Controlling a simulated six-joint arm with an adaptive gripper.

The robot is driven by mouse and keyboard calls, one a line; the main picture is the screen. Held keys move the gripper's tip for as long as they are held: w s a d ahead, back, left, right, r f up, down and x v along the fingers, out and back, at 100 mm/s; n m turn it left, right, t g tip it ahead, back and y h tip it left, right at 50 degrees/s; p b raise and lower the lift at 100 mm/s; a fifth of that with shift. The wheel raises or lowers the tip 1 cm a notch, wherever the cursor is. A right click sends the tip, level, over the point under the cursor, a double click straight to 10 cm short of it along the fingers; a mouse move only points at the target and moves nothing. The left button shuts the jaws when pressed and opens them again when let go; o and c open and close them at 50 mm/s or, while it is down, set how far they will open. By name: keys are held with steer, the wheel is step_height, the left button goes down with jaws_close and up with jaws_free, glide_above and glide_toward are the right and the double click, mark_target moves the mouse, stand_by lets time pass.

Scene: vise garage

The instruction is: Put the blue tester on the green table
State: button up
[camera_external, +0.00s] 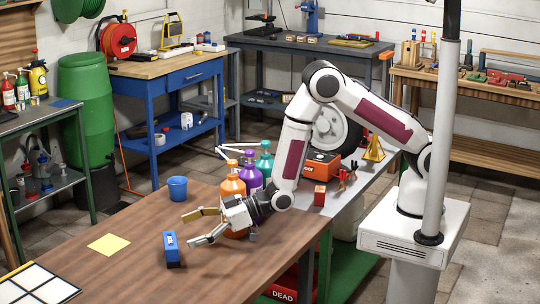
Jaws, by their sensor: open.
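The blue tester (171,249), a small blue block-shaped device, stands on the brown wooden table near the middle of the view. My gripper (187,231) reaches low over the same table with its two fingers spread open and nothing between them. The fingertips point left and lie just right of and behind the tester, apart from it as far as I can tell. A grey-topped table (345,207) with a green leg and green lower shelf stands to the right, partly hidden by my arm; it looks like the green table.
Orange (233,184), purple (251,176) and teal (265,161) bottles stand close behind my gripper. A blue cup (177,188), yellow sheet (109,244) and white-squared board (35,286) are on the brown table. The grey top holds an orange box (322,165), red block (319,194) and wheel.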

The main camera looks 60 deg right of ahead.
mark_target(170, 239)
steer(key=shift+w+a+f, duration=0.25)
steer(key=shift+w+a, duration=0.15)
steer(key=shift+a, duration=0.1)
steer(key=shift+x, duration=1.3)
steer(key=shift+w+a+f, duration=0.25)
steer(key=shift+w+a, duration=0.05)
steer(key=shift+a, duration=0.2)
steer(key=shift+w+a+f, duration=0.3)
steer(key=shift+a, duration=0.15)
steer(key=c, duration=1.4)
steer(key=shift+r, duration=0.15)
steer(key=shift+c, duration=0.2)
steer(key=shift+r, duration=4.9)
steer(key=shift+r, duration=0.1)
